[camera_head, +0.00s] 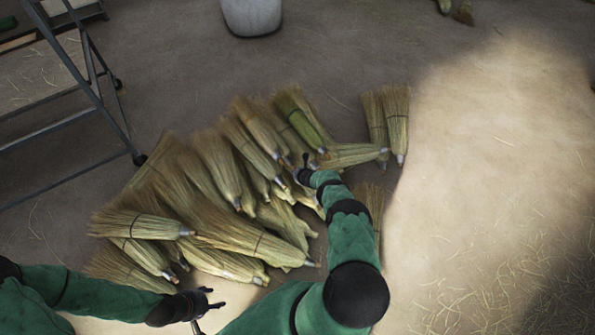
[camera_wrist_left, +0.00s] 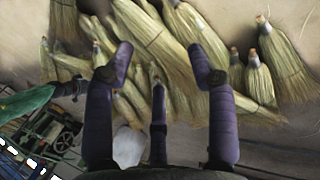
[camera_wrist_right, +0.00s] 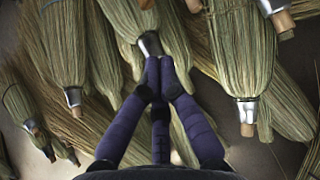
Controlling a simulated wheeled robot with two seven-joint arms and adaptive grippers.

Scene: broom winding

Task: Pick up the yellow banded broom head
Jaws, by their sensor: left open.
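Many straw broom heads with metal collars lie in a loose pile (camera_head: 215,235). I cannot tell for sure which one is yellow banded; a greener broom head (camera_head: 300,118) lies at the pile's upper right. My right gripper (camera_head: 304,163) is down at the pile's right side. In the right wrist view its fingertips (camera_wrist_right: 163,78) are drawn together at the collar of a broom head (camera_wrist_right: 150,43); the stub end is hidden between them. My left gripper (camera_head: 213,300) is open and empty at the pile's lower edge. Its spread fingers (camera_wrist_left: 163,70) show in the left wrist view.
Two broom heads (camera_head: 388,122) lie apart at the pile's right. A grey metal frame (camera_head: 95,95) stands at the left. A pale bin (camera_head: 251,15) stands at the top. The floor at the right (camera_head: 490,150) is clear apart from loose straw.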

